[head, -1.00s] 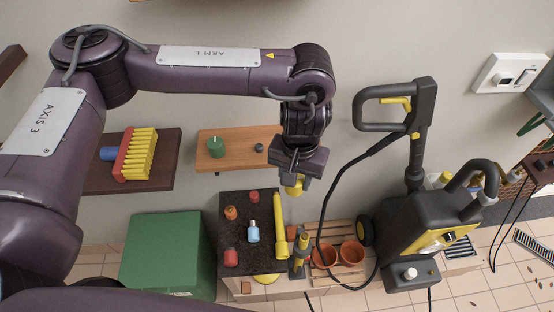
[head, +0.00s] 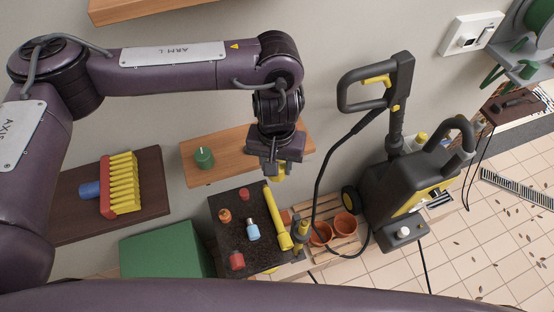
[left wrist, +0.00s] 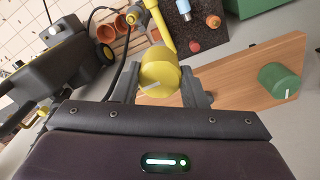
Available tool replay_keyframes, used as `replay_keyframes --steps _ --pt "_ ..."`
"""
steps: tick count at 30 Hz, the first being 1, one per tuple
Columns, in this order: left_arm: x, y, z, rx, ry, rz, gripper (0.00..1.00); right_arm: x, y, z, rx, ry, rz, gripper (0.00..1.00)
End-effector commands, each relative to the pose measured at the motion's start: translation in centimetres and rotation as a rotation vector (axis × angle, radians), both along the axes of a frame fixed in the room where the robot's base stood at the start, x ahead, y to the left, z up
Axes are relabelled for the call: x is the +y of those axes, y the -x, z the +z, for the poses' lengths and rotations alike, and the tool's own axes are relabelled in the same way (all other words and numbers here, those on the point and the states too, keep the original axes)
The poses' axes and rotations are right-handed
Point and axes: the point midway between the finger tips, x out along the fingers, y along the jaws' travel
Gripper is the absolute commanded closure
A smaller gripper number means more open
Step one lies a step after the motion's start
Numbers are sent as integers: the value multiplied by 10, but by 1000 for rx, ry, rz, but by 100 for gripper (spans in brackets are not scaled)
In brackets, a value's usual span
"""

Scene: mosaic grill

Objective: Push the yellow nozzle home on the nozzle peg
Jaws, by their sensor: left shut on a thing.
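My left gripper (head: 276,168) is shut on the yellow nozzle (left wrist: 159,76), a short round cap with a white mark. In the head view the yellow nozzle (head: 278,178) shows only partly below the fingers. The gripper is in front of the right part of the wooden shelf (head: 225,166). A green nozzle (head: 204,157) stands on that shelf to the left, and it also shows in the left wrist view (left wrist: 280,83). No nozzle peg can be made out; the gripper and the nozzle hide that part of the shelf. My right gripper is out of view.
Below is a dark worktop (head: 228,206) with small coloured fittings and a yellow tube (head: 275,215). A black hose and pressure washer (head: 390,195) stand to the right. A dark shelf (head: 75,220) with a red-yellow brush is at left; a green box (head: 165,250) stands below.

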Motion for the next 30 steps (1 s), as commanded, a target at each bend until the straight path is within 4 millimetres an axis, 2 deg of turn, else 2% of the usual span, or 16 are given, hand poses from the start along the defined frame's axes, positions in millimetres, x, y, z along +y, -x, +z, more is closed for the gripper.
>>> replay_keyframes --steps 11,30 --pt "26 -28 0 0 0 4 91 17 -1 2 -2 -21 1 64" --pt "68 -75 0 0 0 4 91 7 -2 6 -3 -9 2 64"
